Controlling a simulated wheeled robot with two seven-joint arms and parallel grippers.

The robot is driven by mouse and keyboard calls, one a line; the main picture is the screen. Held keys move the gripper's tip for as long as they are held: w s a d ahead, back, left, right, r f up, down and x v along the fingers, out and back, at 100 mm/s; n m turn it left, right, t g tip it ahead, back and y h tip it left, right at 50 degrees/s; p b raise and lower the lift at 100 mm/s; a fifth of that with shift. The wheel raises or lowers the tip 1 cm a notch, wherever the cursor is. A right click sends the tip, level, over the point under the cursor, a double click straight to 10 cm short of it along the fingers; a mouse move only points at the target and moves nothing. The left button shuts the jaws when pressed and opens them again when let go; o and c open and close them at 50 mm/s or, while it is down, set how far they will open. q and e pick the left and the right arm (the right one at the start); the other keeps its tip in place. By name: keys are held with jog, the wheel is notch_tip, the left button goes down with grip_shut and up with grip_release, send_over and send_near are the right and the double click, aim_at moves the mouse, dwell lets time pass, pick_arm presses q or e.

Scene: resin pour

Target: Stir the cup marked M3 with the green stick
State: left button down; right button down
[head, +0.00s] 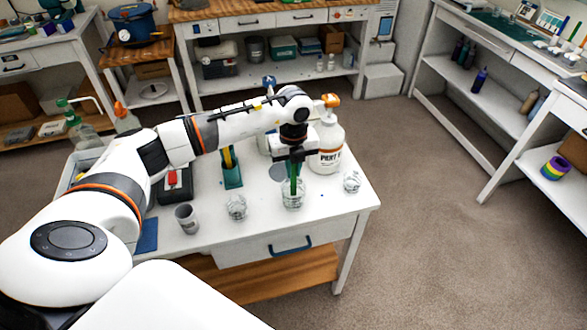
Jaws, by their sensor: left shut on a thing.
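My left gripper (293,163) points down over the white worktable and is shut on the green stick (294,183). The stick stands roughly upright, and its lower end is inside a clear cup (292,201). Other clear cups stand apart on either side, one to the left (236,208) and one to the right (352,182). The markings on the cups are too small to read, so I cannot tell which is M3. My right gripper is not in view.
A green holder (232,174) and a grey cup (187,219) are to the left. The worktable (325,212) is bare along its front right edge. Open floor (430,200) lies to the right.

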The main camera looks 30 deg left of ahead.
pick_arm(q)
jog(key=shift+r+p, duration=1.7)
jog(key=shift+r, duration=1.2)
notch_tip(320, 180, up, 5)
jog(key=p, duration=0.3)
